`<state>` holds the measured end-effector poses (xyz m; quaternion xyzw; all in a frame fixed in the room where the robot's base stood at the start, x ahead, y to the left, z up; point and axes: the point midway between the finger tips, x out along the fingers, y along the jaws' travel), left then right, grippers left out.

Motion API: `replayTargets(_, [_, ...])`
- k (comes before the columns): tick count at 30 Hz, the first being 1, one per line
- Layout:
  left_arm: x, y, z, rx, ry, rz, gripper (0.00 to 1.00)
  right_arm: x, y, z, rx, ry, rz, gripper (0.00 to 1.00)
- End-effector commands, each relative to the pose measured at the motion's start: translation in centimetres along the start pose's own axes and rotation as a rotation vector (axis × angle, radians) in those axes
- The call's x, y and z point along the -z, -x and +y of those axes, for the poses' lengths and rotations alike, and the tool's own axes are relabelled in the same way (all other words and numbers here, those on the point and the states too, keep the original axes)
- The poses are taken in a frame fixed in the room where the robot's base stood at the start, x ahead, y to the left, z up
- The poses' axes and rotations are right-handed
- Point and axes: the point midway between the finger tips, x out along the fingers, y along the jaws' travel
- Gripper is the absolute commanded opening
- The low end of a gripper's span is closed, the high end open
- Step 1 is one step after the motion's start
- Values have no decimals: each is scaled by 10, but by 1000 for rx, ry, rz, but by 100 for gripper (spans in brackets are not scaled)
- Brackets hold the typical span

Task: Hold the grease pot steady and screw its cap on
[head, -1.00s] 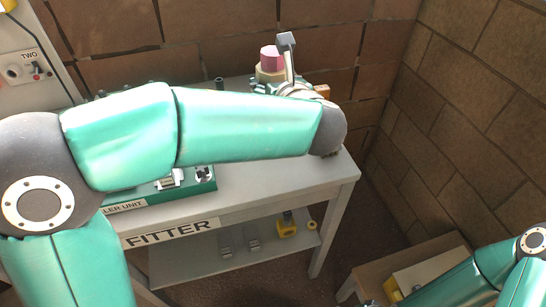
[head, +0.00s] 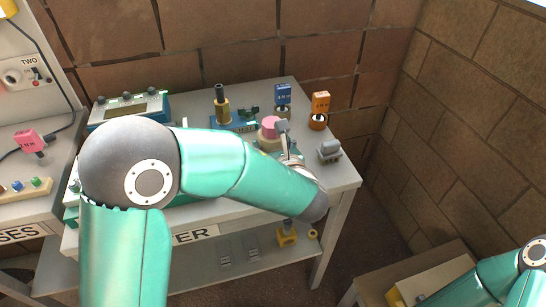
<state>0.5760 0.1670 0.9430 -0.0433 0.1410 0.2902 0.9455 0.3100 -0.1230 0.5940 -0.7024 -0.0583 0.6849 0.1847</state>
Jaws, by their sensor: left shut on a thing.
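The grease pot (head: 264,142) is a pale beige round body on the bench, right of the middle. A pink round piece (head: 268,122), which looks like its cap, sits on top. Whether it is screwed down cannot be told. My left gripper (head: 283,135) is at the pot's right side, shut on the pot; one grey fingertip shows beside the pink piece. The other finger and the pot's lower front are mostly hidden by the gripper and arm. Only links of my right arm show at the lower right; its gripper is out of the picture.
A blue labelled plug (head: 283,94), an orange one (head: 320,104) and a grey block (head: 329,150) stand near the pot. A brass-coloured post (head: 222,110) stands behind left. A brick wall backs the bench (head: 342,178). A low table (head: 440,262) is at the lower right.

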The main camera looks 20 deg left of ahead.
Motion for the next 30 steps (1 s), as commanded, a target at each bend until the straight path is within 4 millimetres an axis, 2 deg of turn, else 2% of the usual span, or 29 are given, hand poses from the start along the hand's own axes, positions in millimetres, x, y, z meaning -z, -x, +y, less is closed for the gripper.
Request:
replayTargets(5, [2,-1,0,0,-1,0,0,0,0,0,0,0,0,76])
replayTargets(14, [39,-12,0,-1,-3,1,0,0,-2,1,0,0,0,76])
replayTargets(25, [42,-13,0,1,0,0,0,0,-4,2,0,0,0,76])
replayTargets(26, [43,-13,0,1,-1,1,66,0,-4,2,0,0,0,76])
replayTargets(30, [42,-12,0,1,-1,1,89,0,-4,1,0,0,0,76])
